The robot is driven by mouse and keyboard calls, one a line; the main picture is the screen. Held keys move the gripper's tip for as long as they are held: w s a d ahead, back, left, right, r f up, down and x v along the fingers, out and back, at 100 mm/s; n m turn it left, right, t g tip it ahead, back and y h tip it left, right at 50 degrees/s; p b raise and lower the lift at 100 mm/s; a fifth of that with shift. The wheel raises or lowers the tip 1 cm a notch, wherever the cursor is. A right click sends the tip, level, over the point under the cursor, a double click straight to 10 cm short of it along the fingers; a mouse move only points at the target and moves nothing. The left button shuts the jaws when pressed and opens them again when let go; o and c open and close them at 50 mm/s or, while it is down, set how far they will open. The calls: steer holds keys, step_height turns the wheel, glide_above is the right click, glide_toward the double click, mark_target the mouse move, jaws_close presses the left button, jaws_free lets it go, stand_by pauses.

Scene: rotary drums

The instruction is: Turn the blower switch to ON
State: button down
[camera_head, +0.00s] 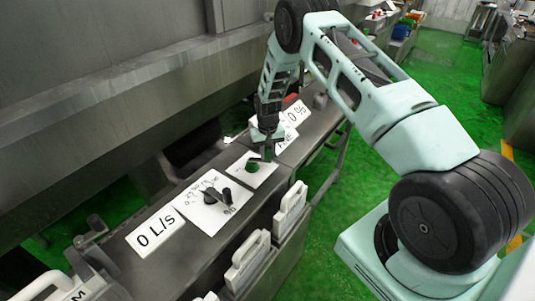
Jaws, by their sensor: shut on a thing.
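A dark green round switch (252,167) sits on a white square plate (238,164) on the grey metal ledge. I take it for the blower switch, but I cannot read a label that says so. My gripper (264,153) points down over this plate from behind. Its fingers are shut on the green switch, and they hide part of it. Which way the switch is turned, and any ON mark, cannot be made out.
A black knob (212,196) with a dial plate stands nearer on the ledge, beside a "0 L/s" sign (156,231). A percent sign (295,112) is farther back. White handles (248,259) line the ledge's right side. The green floor (330,220) is open to the right.

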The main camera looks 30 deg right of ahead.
steer(key=m+b, duration=0.1)
steer(key=s+a+m+b, duration=0.1)
steer(key=m, duration=0.2)
steer(key=shift+s+a+f+b, duration=0.1)
steer(key=shift+s+a+b, duration=0.2)
steer(key=shift+a+b, duration=0.1)
steer(key=a+m, duration=0.1)
steer(key=m, duration=0.1)
steer(key=a+m+b, duration=0.1)
steer(key=m, duration=0.1)
steer(key=shift+s, duration=0.35)
steer(key=a+m, duration=0.1)
steer(key=m, duration=0.1)
steer(key=m+b, duration=0.1)
steer(key=shift+a+m, duration=0.35)
steer(key=shift+m, duration=0.05)
steer(key=shift+w+a+m, duration=0.15)
steer(key=shift+a+m, duration=0.35)
steer(key=shift+m, duration=0.5)
steer(key=shift+w+a+m, duration=0.1)
steer(key=shift+a+m, duration=0.35)
steer(key=shift+m, duration=0.55)
steer(key=c, duration=1.2)
jaws_free()
steer(key=shift+a, duration=0.1)
steer(key=shift+r, duration=0.2)
